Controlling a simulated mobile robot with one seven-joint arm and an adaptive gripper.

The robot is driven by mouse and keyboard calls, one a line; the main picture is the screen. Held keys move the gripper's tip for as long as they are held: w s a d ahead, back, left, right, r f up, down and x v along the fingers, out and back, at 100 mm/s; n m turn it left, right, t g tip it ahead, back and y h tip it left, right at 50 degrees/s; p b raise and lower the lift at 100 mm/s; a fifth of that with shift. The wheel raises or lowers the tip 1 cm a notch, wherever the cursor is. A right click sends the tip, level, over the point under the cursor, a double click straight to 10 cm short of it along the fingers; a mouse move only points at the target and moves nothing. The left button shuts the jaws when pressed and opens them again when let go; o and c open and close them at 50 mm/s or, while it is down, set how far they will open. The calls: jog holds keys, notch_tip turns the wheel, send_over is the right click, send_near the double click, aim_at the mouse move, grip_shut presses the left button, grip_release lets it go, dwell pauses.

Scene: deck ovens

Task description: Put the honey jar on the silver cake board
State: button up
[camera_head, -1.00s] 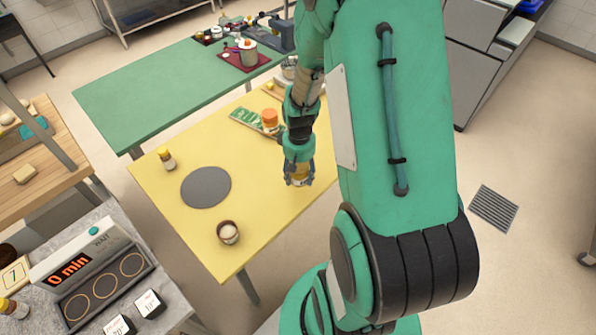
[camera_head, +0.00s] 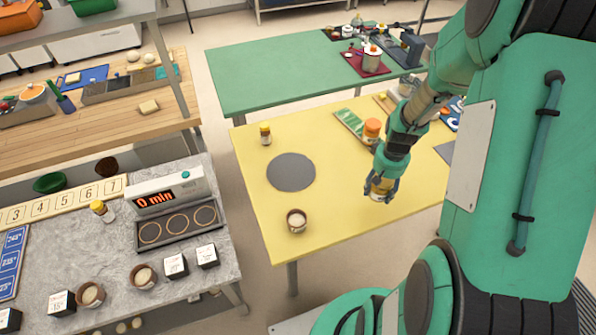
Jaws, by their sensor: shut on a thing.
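The silver cake board (camera_head: 291,172) is a flat grey disc on the left part of the yellow table (camera_head: 330,225). It is bare. My gripper (camera_head: 381,190) points down over the table, to the right of the board and apart from it. It is shut on a small amber jar (camera_head: 380,187), which I take for the honey jar. The fingers hide much of the jar, and I cannot tell whether its base touches the table.
An orange-lidded jar (camera_head: 371,131) stands behind my gripper by a green tray (camera_head: 351,122). The tabletop between gripper and board is clear.

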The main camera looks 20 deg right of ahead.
jog(key=w+a+r+p, duration=0.35)
jog(key=w+a, duration=0.65)
jog(key=w, duration=0.4)
notch_tip(320, 180, up, 2)
jog(key=p, duration=0.1)
send_over(291, 171)
jog(key=shift+w+r, duration=0.1)
jog(key=shift+r, duration=0.05)
jog(key=shift+f, duration=3.15)
jog(key=shift+f+b, duration=0.5)
jog(key=shift+f, duration=1.4)
jog(key=shift+f, duration=0.15)
jog(key=o, duration=1.6)
